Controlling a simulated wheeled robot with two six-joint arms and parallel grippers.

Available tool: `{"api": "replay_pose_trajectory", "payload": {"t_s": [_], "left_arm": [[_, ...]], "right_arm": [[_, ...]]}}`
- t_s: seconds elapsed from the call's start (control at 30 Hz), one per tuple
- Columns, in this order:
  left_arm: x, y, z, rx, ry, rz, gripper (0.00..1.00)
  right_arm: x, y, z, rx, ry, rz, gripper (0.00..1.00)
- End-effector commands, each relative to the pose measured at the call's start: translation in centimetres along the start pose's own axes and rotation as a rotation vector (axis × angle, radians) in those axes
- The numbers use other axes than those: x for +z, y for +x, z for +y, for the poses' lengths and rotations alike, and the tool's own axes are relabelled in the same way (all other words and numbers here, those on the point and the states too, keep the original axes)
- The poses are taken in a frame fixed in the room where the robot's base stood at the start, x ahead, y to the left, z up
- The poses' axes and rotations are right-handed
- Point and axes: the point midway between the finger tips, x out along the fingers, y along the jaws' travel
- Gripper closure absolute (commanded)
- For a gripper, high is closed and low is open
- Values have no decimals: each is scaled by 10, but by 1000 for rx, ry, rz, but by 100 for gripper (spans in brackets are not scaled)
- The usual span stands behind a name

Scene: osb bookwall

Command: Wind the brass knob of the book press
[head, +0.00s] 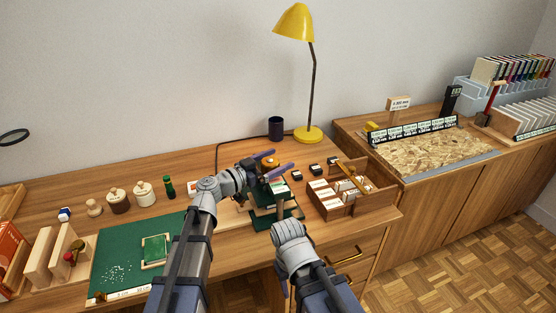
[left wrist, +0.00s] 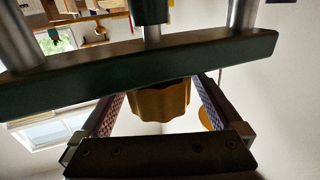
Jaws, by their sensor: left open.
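The green book press (head: 262,217) stands near the front of the desk, partly hidden by my arms. Its brass knob (head: 270,161) is at the top, between the purple fingers of my left gripper (head: 277,161). In the left wrist view the scalloped knob (left wrist: 160,102) sits between the two spread fingers, with a gap on both sides. The green crossbar of the press (left wrist: 140,72) and its steel posts show beside it. My left gripper is open. My right wrist is in front of the press in the head view; its fingers are hidden.
A wooden box of cards (head: 333,210) stands right of the press. A yellow lamp (head: 307,133) and a dark cup (head: 275,128) are behind it. A green mat (head: 115,255) lies left, with jars (head: 118,200) behind.

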Motion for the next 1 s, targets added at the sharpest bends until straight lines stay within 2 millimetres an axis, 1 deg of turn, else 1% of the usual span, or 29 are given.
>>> {"api": "replay_pose_trajectory", "payload": {"t_s": [0.1,0.4,1.0], "left_arm": [[0,6,0,0,0,0,1],[0,7,0,0,0,0,2],[0,7,0,0,0,0,69]], "right_arm": [[0,0,0,0,0,0,50],[0,0,0,0,0,0,50],[0,0,0,0,0,0,50]]}}
